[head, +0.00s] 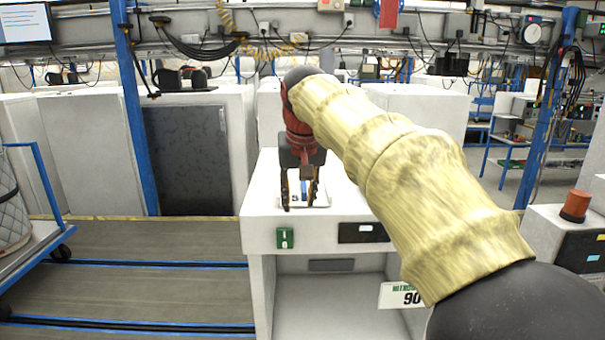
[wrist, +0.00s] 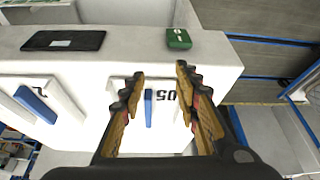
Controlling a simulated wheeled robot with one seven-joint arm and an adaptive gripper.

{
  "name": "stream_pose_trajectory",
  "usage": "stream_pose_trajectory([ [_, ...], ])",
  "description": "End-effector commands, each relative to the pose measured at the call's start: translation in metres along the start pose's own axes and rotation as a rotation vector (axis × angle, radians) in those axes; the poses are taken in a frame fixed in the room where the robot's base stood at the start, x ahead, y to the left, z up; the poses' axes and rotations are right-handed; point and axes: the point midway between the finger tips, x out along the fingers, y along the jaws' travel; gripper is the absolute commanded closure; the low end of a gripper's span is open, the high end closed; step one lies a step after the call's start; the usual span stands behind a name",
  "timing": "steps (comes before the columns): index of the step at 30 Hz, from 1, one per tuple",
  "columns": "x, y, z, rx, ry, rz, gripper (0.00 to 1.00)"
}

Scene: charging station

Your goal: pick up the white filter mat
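A flat white piece (wrist: 166,134) with a blue strip and upside-down dark characters that look like "05" lies on the white cabinet top, and I take it as the filter mat. In the wrist view it lies between and beyond the fingers of my gripper (wrist: 160,73). In the head view my gripper (head: 299,204) points down over the white piece (head: 322,198), which is partly hidden by the fingers. The fingers are apart with nothing clasped between them. I cannot tell the exact height of the fingertips above the surface.
A second white piece with a blue strip (wrist: 36,104) lies at the left in the wrist view. The white cabinet (head: 258,222) has a green switch box (head: 285,238) and a black panel (head: 362,232) on its front. A blue post (head: 132,110) stands to the left.

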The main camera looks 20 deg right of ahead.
Motion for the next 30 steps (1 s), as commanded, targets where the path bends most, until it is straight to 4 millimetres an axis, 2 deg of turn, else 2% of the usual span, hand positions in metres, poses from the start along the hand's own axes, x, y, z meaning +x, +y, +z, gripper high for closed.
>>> stream_pose_trajectory([
  [1,-0.010,0.002,-0.025,0.016,-0.006,0.007,0.68],
  [3,-0.015,0.004,-0.049,0.036,-0.009,0.017,0.68],
  [6,-0.020,0.008,-0.076,0.061,-0.014,0.028,0.68],
  [10,-0.022,0.011,-0.098,0.083,-0.018,0.038,0.68],
  [17,-0.012,0.014,-0.107,0.095,-0.023,0.044,0.68],
  [26,0.019,0.020,-0.105,0.096,-0.022,0.043,0.68],
  [30,0.040,0.025,-0.103,0.095,-0.024,0.043,0.68],
])
